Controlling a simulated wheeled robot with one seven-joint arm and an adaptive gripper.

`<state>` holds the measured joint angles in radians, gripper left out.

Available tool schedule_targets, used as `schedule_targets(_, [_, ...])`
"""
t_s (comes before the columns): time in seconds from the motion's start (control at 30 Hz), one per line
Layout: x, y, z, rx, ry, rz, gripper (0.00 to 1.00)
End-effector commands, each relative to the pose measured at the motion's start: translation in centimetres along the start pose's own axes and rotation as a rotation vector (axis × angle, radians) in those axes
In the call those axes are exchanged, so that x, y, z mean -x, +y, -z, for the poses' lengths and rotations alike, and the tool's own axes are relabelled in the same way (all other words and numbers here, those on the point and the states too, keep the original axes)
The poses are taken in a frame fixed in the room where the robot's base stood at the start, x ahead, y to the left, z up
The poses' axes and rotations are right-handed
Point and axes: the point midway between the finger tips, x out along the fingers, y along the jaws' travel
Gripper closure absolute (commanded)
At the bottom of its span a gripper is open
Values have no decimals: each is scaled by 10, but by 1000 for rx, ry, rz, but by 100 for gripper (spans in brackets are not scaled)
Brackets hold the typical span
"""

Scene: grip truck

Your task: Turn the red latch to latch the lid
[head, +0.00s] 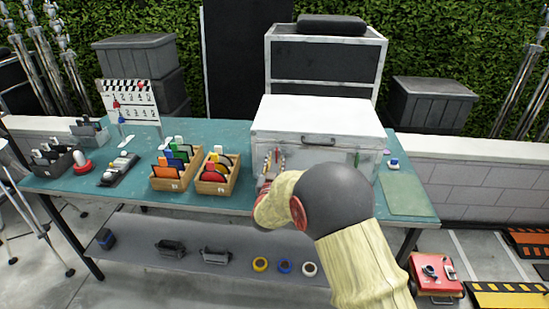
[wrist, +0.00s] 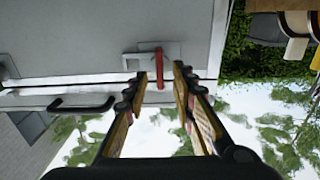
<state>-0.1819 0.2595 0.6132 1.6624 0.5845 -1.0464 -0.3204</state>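The white case (head: 314,157) stands on the green table with its lid (head: 320,115) down. The wrist view shows the case front (wrist: 70,40) upside down, with the lid edge (wrist: 35,101) below the seam. The red latch (wrist: 159,68) is a short bar on a pale plate, reaching across the seam. My gripper (wrist: 162,74) is open, with one finger on either side of the latch and a visible gap at each side. In the head view my gripper (head: 273,161) is at the case's front left, and the latch is not clearly visible.
A dark handle (wrist: 82,103) projects from the lid beside the latch. Two wooden card boxes (head: 178,184) (head: 213,187) stand left of the case, close to my arm. A green mat (head: 406,194) lies at the table's right.

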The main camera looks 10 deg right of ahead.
Motion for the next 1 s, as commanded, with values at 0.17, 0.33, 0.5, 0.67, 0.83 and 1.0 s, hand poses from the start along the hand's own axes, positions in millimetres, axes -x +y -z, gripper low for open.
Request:
schedule_targets(0.17, [-26, 0, -1, -1, 1, 0, 74])
schedule_targets(0.33, [-40, 0, -1, -1, 0, 1, 74])
schedule_targets(0.5, [-44, -1, 1, 0, 0, 2, 74])
schedule_targets(0.67, [-43, 0, 1, 0, 0, 2, 75])
schedule_targets(0.83, [-43, 0, 1, 0, 0, 2, 84])
schedule_targets(1.0, [-43, 0, 1, 0, 0, 2, 94])
